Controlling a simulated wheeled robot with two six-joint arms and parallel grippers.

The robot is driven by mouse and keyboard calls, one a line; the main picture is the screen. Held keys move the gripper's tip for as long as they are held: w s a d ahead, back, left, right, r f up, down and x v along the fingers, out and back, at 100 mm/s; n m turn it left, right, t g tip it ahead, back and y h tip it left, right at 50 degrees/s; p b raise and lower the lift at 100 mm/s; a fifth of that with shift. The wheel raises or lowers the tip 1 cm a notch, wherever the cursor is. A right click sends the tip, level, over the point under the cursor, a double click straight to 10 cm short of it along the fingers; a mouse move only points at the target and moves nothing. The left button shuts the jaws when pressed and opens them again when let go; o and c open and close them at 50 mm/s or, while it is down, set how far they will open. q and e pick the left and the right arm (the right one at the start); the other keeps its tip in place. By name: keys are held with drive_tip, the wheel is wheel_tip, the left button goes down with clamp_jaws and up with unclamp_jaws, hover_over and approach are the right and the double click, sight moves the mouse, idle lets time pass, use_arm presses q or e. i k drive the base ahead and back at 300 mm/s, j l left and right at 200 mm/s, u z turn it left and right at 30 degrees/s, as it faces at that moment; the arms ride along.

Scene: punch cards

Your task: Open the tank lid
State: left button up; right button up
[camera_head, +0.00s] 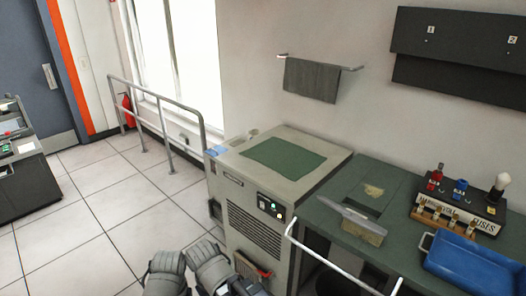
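No part is plainly marked as a tank. A beige cabinet (312,174) stands in the middle, with a flat top bearing a green panel or mat (283,154). I cannot tell whether this top is the tank lid; no raised lid shows. The cabinet front has a vent grille (254,233) and small lit switches (270,207). Grey parts of my arms show at the bottom edge, in front of the cabinet and below its top. No gripper fingers can be made out, and neither arm touches the cabinet top.
A green workbench (333,213) adjoins the cabinet on the right, with a white rail (335,263) along its front. It holds a blue tray (470,262) and a fuse box (458,215). A grey cloth (311,80) hangs on the wall. Open tiled floor (110,205) lies left.

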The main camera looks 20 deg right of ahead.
sight(218, 150)
drive_tip(key=z, duration=0.35)
drive_tip(key=i+j+u, duration=0.45)
drive_tip(key=i, duration=0.55)
drive_tip(key=i+l+u, duration=0.1)
drive_tip(key=i+u, duration=0.4)
drive_tip(key=i, duration=0.5)
drive_tip(key=i+j+z, duration=0.1)
drive_tip(key=i+z, duration=0.25)
drive_tip(key=i, duration=0.55)
drive_tip(key=i+l+z, duration=0.1)
drive_tip(key=i+z, duration=0.15)
drive_tip(key=z, duration=0.15)
drive_tip(key=i+z, duration=0.2)
drive_tip(key=z, duration=0.2)
drive_tip(key=i+z, duration=0.25)
drive_tip(key=z, duration=0.15)
drive_tip(key=i+j+z, duration=0.15)
drive_tip(key=z, duration=0.25)
drive_tip(key=i+j, duration=0.05)
drive_tip(key=i, duration=0.05)
